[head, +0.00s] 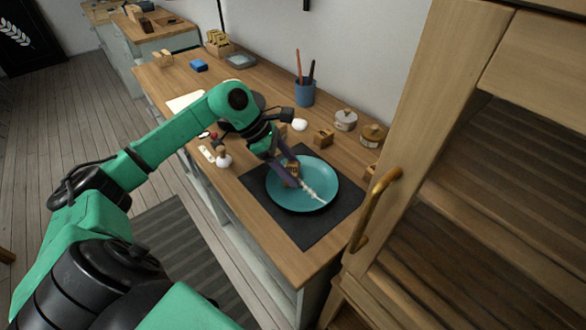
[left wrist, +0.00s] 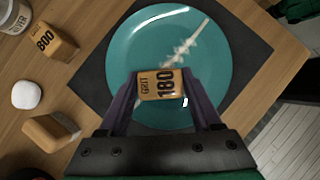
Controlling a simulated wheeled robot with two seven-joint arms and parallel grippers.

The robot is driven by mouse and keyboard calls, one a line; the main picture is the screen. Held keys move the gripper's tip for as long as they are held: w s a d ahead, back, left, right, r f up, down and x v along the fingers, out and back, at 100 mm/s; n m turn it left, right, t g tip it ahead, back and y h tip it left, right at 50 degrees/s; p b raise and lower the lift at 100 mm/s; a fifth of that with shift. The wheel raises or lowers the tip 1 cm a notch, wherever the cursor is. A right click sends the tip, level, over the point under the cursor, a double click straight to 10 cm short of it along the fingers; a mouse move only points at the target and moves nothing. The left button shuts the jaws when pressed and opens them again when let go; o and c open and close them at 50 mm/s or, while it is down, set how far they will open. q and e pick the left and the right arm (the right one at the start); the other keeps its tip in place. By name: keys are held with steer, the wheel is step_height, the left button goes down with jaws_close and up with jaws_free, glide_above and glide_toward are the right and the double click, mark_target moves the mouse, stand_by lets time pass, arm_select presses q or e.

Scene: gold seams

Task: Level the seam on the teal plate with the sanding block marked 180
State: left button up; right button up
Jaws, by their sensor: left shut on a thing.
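The teal plate (head: 284,199) lies on a dark mat on the bench. It also shows in the left wrist view (left wrist: 128,48). A pale, rough seam (head: 311,192) runs across part of the plate, and in the left wrist view the seam (left wrist: 184,48) runs up toward the rim. My left gripper (head: 289,177) is shut on the sanding block marked GRIT 180 (left wrist: 161,86). The block is over the plate, near the end of the seam. Whether it touches the plate I cannot tell. My right gripper is not in view.
The dark mat (head: 309,234) reaches near the bench's front edge. A block marked 800 (left wrist: 54,41), another block (left wrist: 50,132) and a white round thing (left wrist: 25,95) lie beside it. A blue pencil cup (head: 305,93) stands behind. A wooden cabinet (head: 416,115) rises close on the right.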

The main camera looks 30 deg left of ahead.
arm_select(q)
steer(key=shift+w+d+r+p, duration=0.1)
steer(key=shift+w+d+p, duration=0.05)
steer(key=shift+w+p, duration=0.3)
steer(key=shift+w, duration=0.2)
steer(key=shift+r, duration=0.65)
steer(key=shift+r+p, duration=0.1)
steer(key=shift+p, duration=0.2)
step_height(320, 180, up, 5)
steer(key=p, duration=0.3)
steer(key=shift+f, duration=0.3)
steer(key=shift+w, duration=0.1)
